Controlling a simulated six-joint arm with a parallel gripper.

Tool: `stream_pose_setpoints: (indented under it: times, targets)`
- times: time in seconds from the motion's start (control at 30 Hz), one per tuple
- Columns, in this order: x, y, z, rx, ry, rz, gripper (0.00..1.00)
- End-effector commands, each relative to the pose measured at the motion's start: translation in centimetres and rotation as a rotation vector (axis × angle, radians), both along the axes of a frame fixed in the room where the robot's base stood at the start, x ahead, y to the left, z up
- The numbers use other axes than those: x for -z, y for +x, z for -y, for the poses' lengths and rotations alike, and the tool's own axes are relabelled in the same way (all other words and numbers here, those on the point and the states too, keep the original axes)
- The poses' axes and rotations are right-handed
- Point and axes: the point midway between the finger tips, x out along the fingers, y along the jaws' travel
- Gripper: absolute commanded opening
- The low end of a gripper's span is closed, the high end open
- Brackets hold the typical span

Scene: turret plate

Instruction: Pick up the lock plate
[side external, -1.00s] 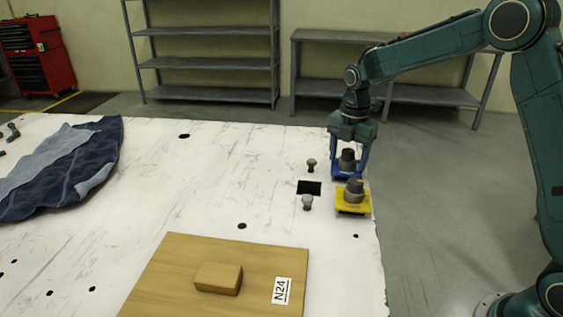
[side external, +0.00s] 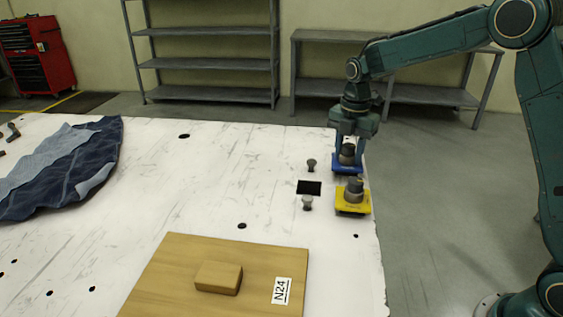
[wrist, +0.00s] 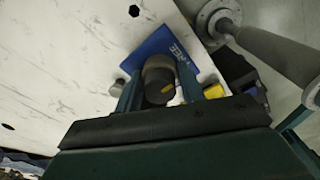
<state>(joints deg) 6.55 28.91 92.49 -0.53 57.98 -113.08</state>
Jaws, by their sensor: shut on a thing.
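A blue plate (side external: 347,170) with a dark round knob (side external: 347,154) is at the table's right edge. My gripper (side external: 348,150) is shut on this knob from above. In the wrist view, the knob (wrist: 160,72) stands between my two fingers, and the blue plate (wrist: 150,45) shows light letters, partly hidden, seemingly ending in "REE". A yellow plate (side external: 342,208) with a similar grey knob (side external: 354,190) sits just in front of the blue one, free of my gripper; its marking is too small to read. I cannot tell whether the blue plate is clear of the table.
A dark square opening (side external: 309,188) lies left of the plates, with grey pegs (side external: 311,164) (side external: 307,202) behind and in front of it. A wooden board (side external: 190,275) with a block (side external: 218,278) lies in front. A blue cloth (side external: 65,165) lies at left. The table's middle is clear.

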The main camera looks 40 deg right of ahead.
Motion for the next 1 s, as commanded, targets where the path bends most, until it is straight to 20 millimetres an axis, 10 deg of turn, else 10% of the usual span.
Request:
stream_pose_setpoints:
  times: [0.5, 1.0]
  targets:
    - [-7.4, 0.1, 0.0, 0.000, -0.001, 0.004, 0.08]
    - [-8.6, 0.0, 0.0, 0.000, 0.000, 0.002, 0.08]
